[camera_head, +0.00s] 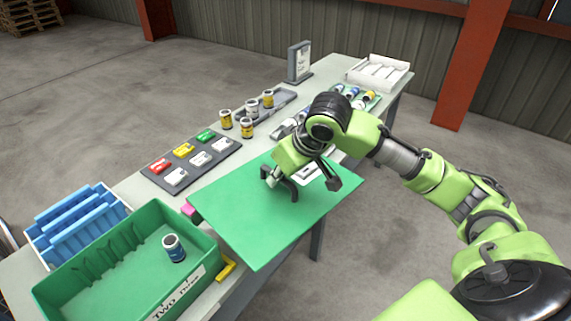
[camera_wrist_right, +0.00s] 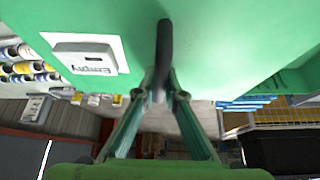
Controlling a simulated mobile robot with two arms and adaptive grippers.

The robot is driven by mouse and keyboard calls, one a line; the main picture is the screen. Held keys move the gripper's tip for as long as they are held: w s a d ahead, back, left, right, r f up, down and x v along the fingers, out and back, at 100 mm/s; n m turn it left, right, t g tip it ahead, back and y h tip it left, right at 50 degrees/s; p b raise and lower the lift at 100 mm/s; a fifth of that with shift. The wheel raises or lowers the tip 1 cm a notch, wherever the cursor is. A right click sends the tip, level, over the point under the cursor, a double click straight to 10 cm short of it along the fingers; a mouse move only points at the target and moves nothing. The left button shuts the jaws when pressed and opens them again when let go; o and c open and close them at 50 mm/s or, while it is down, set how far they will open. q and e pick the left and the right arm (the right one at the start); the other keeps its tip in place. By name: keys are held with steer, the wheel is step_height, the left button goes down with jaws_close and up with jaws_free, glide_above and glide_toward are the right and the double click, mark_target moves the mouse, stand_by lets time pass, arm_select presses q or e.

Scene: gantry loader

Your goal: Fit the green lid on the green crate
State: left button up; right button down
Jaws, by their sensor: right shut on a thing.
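The green crate (camera_head: 48,290) stands open on the near left end of the table, with a white label reading "TWO" on its side. A can with a dark label (camera_head: 174,247) stands inside it near its right end. The flat green lid (camera_head: 245,225) is to the right of the crate, apart from it and held over the table. My right gripper (camera_head: 280,181) is shut on the lid's dark handle (camera_wrist_right: 164,45), which shows between the fingers in the right wrist view. My left gripper is out of view.
A blue rack (camera_head: 80,225) stands behind the crate. A grey tray with coloured blocks (camera_head: 190,160) and several cans (camera_head: 247,128) lie further along the table. A white box (camera_head: 380,72) is at the far end. A yellow piece (camera_head: 226,270) lies beside the crate.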

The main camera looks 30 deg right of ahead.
mark_target(259, 228)
steer(key=s+a, duration=0.2)
steer(key=a, duration=0.1)
steer(key=s+a+r+m, duration=0.1)
steer(key=s+a, duration=0.2)
steer(key=s+a+r+m+h, duration=0.1)
steer(key=s+a, duration=0.2)
steer(key=a, duration=0.1)
steer(key=shift+s+a, duration=0.1)
steer(key=shift+d, duration=0.25)
